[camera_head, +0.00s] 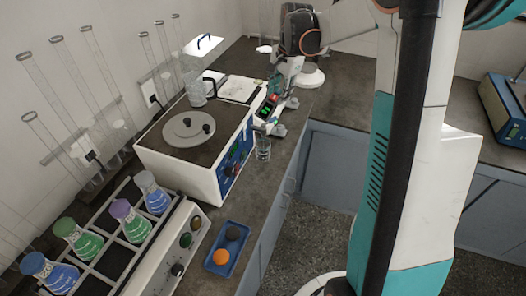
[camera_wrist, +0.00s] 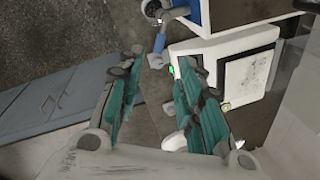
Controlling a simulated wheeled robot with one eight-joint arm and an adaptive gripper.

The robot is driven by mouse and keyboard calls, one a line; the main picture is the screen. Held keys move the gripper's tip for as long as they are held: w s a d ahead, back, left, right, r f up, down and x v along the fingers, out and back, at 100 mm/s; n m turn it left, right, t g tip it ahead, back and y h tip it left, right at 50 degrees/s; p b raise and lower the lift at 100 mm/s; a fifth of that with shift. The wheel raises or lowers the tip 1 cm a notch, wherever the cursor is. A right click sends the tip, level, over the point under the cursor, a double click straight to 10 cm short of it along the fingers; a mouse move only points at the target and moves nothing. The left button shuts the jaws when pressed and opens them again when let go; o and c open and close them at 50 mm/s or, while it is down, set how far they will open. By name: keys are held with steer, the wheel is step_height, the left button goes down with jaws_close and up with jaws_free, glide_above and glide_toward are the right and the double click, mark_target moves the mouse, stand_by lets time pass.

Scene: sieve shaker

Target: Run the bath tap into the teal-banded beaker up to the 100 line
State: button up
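The white bath (camera_head: 205,185), with a dark top, round lid and blue front panel, stands on the bench in the head view. A small clear glass beaker (camera_head: 263,148) stands by its front right corner. I cannot make out a teal band, a 100 line or a water level on it. My gripper (camera_head: 272,127) is beyond the beaker, beside a green display. In the wrist view its teal-padded fingers (camera_wrist: 160,65) are apart with nothing held between them. A round glassy shape (camera_wrist: 152,10) above them may be the beaker.
A smudged white device (camera_wrist: 230,68) lies close to my right finger. In the head view, a flask rack (camera_head: 105,240), a blue tray (camera_head: 228,262) and tall glass tubes (camera_head: 70,80) occupy the left. The bench's front edge runs close to the beaker.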

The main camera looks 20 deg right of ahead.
mark_target(273, 118)
stand_by(0.3)
steer(key=f, duration=0.4)
steer(key=w+f, duration=0.1)
steer(key=f, duration=0.3)
steer(key=w+f, duration=0.1)
steer(key=f, duration=0.2)
steer(key=shift+w+a+f, duration=0.1)
steer(key=shift+a+f, duration=0.2)
steer(key=shift+f, duration=0.1)
jaws_close()
